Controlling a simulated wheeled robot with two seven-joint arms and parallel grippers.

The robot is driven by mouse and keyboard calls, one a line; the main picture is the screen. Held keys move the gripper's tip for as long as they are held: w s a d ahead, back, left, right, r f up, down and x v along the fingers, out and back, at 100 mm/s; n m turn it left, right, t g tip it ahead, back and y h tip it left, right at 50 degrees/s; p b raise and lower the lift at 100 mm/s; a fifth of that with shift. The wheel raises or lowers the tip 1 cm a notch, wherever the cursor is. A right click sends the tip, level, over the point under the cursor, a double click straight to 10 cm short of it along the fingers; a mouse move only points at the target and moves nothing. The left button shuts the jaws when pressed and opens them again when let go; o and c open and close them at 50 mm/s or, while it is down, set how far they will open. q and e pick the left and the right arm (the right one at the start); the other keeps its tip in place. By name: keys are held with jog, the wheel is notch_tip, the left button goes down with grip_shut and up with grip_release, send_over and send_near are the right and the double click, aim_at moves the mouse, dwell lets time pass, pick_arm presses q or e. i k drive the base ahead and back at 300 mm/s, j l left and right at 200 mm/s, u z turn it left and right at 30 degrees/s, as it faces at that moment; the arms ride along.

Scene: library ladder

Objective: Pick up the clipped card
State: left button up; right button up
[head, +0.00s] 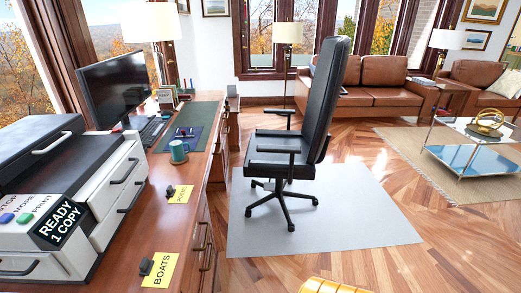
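Two yellow cards lie on the wooden desk top, each with a small black clip-like piece at its left edge. The nearer card (161,272) reads "BOATS", and its black clip (146,267) is at its upper left. The farther card (182,195) has lettering too small to read surely, and its black clip (170,190) is also at its left. I cannot tell from this view how firmly either clip grips its card.
A printer (115,190) reading "READY 1 COPY" stands left of the cards. A teal mug (178,152), desk pad (197,112) and monitor (116,85) are farther back. A black office chair (290,150) stands on a pale floor mat (350,205) right of the desk.

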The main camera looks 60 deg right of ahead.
aim_at(181, 194)
jog(key=z, duration=1.2)
jog(key=i+l, duration=0.1)
